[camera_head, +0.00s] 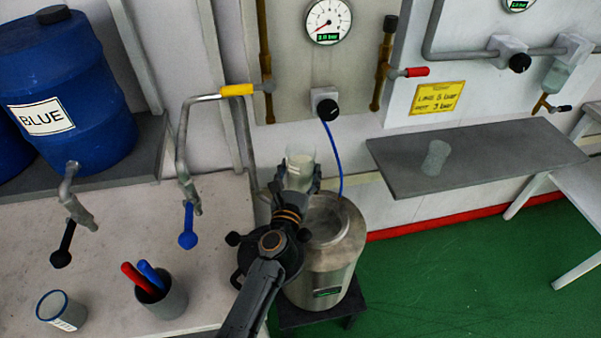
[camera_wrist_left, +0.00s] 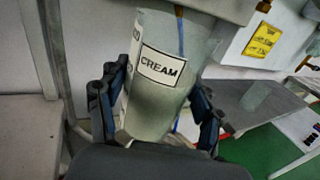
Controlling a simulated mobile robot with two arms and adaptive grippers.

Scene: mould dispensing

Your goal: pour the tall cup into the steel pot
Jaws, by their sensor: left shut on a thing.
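The tall cup (camera_head: 300,163) is translucent, with a label reading CREAM in the left wrist view (camera_wrist_left: 162,68). It looks roughly upright, and pale contents seem to show inside. My left gripper (camera_head: 299,180) is shut on it, with a finger on each side in the left wrist view (camera_wrist_left: 155,115). The steel pot (camera_head: 338,262) stands on a dark stand right of the bench. My gripper and cup are over or just behind the pot's back left side; the exact height is unclear. My arm hides part of the pot's top. My right gripper is not in view.
A blue hose (camera_head: 334,150) hangs from a wall valve behind the pot. A pipe with a yellow handle (camera_head: 237,90) is close left of the cup. A grey shelf (camera_head: 500,160) holds another translucent cup (camera_head: 436,158). A pen cup (camera_head: 168,300) and small cup (camera_head: 62,312) stand on the bench.

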